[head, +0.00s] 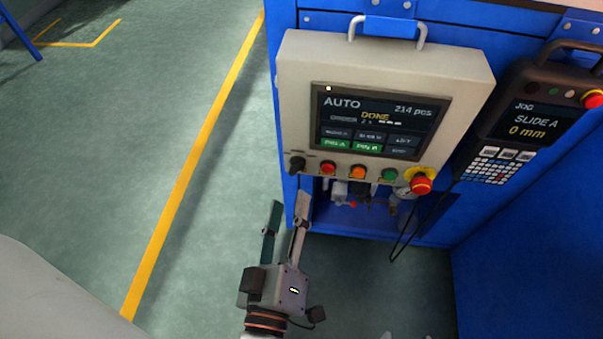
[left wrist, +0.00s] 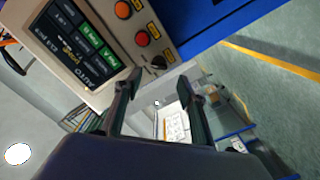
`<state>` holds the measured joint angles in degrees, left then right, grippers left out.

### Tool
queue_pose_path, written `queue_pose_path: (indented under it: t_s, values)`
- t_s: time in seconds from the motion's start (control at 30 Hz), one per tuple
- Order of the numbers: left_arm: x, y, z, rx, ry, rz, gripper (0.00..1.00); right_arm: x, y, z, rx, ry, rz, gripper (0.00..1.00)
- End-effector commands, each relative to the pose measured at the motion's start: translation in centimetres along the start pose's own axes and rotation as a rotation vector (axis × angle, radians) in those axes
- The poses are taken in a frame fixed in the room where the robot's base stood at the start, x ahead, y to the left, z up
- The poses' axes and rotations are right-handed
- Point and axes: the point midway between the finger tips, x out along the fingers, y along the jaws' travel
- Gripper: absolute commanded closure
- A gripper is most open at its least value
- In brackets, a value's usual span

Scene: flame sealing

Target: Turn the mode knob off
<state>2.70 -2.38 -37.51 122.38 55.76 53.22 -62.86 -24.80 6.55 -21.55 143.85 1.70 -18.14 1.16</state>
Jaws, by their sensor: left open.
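The mode knob (head: 297,163) is a small black knob at the left end of the button row on the beige control panel (head: 400,55). In the left wrist view the black knob (left wrist: 158,63) shows at the panel's corner, just beyond the fingertips. My left gripper (head: 290,199) is open and empty, below the knob and apart from it, with its fingers pointing up toward the panel. In the left wrist view its two fingers (left wrist: 164,80) stand wide apart. The panel screen (head: 375,122) reads AUTO, 214 pcs and DONE. My right gripper is not in view.
Red (head: 328,168), orange (head: 358,172) and green (head: 390,175) buttons and a red emergency stop (head: 421,185) line the panel right of the knob. A pendant (head: 535,110) with a cable hangs at right. Floor left of the blue cabinet is clear.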

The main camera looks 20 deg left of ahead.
Motion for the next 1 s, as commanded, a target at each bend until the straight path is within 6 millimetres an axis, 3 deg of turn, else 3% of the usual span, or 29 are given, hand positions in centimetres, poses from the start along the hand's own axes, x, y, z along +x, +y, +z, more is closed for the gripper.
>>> queue_pose_path:
  t_s: [0.5, 0.87, 1.0]
  values:
    - [6.8, 0.1, -0.1, 0.001, 0.003, 0.001, 0.60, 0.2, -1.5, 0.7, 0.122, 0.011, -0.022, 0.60]
    - [7.5, 0.2, -0.2, 0.001, 0.003, 0.003, 0.60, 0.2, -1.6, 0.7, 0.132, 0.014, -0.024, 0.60]
    - [7.5, 0.2, -0.2, 0.001, 0.003, 0.003, 0.91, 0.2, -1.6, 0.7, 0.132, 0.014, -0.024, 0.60]
